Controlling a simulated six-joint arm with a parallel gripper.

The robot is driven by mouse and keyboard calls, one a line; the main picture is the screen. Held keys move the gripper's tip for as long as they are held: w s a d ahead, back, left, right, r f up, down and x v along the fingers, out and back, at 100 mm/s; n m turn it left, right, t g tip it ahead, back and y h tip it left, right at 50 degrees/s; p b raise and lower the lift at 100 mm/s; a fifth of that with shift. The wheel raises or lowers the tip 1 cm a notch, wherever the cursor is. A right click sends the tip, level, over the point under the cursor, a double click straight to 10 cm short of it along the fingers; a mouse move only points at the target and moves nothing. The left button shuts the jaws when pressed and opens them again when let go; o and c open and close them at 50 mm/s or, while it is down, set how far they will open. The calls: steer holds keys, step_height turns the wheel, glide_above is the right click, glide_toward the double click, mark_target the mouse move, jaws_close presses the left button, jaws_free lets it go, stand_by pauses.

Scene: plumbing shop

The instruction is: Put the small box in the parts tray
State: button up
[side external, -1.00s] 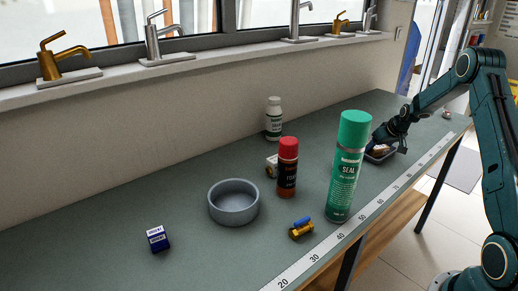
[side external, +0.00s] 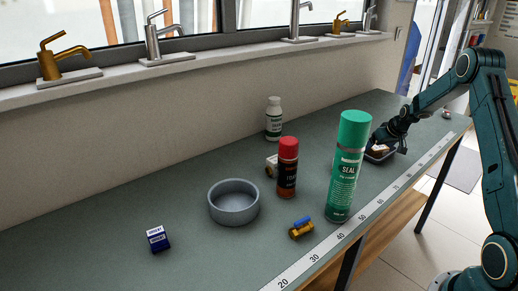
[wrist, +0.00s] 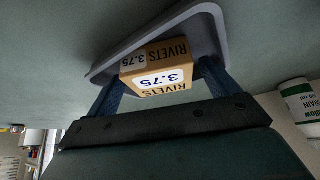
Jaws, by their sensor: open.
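The small brown cardboard box (wrist: 160,68), labelled RIVETS 3.75, is in the grey parts tray (wrist: 215,22) in the wrist view. The tray's rim shows behind and beside it. My gripper (wrist: 162,80) is open, with one blue finger on each side of the box. In the side view, my gripper (side external: 386,138) is low over the tray (side external: 377,158) at the far right part of the bench, and the box (side external: 381,149) shows small between the fingers and the tray. The fingertips' exact gap to the box is hard to tell.
A tall green-capped SEAL can (side external: 347,170) and a red-capped can (side external: 287,168) stand left of the tray. A white bottle (side external: 274,120), a round grey bowl (side external: 233,203), a brass valve (side external: 301,228) and a blue box (side external: 158,239) are also on the bench.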

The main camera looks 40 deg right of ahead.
steer(key=v, duration=1.2)
steer(key=shift+w+r, duration=0.1)
stand_by(0.4)
steer(key=w+a+r+n+t+y, duration=0.1)
steer(key=w+a+r, duration=0.2)
steer(key=a+r, duration=0.45)
steer(key=w+a+r+n+t+y, duration=0.1)
steer(key=w+a+r, duration=0.25)
steer(key=a, duration=0.75)
steer(key=s+a+r+n+y, duration=0.15)
steer(key=a+r, duration=0.25)
steer(key=a, duration=0.5)
steer(key=s+a+r+n+y, duration=0.1)
steer(key=s+a+r, duration=0.25)
steer(key=a, duration=0.55)
steer(key=s+a+r, duration=0.2)
steer(key=s+a, duration=0.5)
steer(key=s, duration=0.2)
steer(key=s+d+f+g+h, duration=0.1)
steer(key=s+f, duration=0.2)
steer(key=s, duration=0.4)
steer(key=s+d+f+g+h, duration=0.1)
steer(key=s+d+f, duration=0.1)
steer(key=s, duration=0.5)
steer(key=shift+s+f, duration=0.25)
steer(key=shift+f, duration=0.6)
